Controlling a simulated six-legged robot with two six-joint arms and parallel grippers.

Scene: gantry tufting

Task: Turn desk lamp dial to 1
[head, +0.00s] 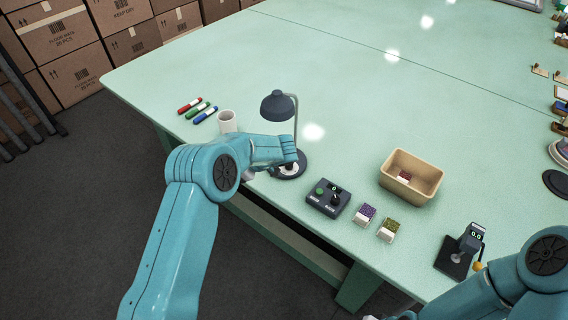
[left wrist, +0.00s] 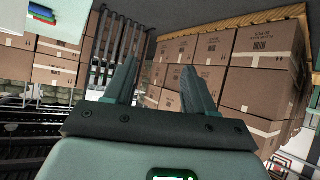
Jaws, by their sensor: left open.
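The dark grey desk lamp (head: 277,106) stands near the table's front edge in the head view, its shade tipped over to the left on a thin post. Its round base (head: 300,164) is partly covered by my left arm. A pale disc shows on the base, but I cannot make out a dial or its numbers. My left arm ends just in front of the base; I cannot tell whether it touches. In the left wrist view my left gripper (left wrist: 159,88) is open and empty, facing cartons, with no lamp in sight. My right gripper is not in view.
A white mug (head: 228,121) and several markers (head: 197,110) lie left of the lamp. A control box (head: 327,198), small bead boxes (head: 388,230) and a tan bin (head: 428,182) stand to the right. The green table (head: 350,75) is clear behind the lamp.

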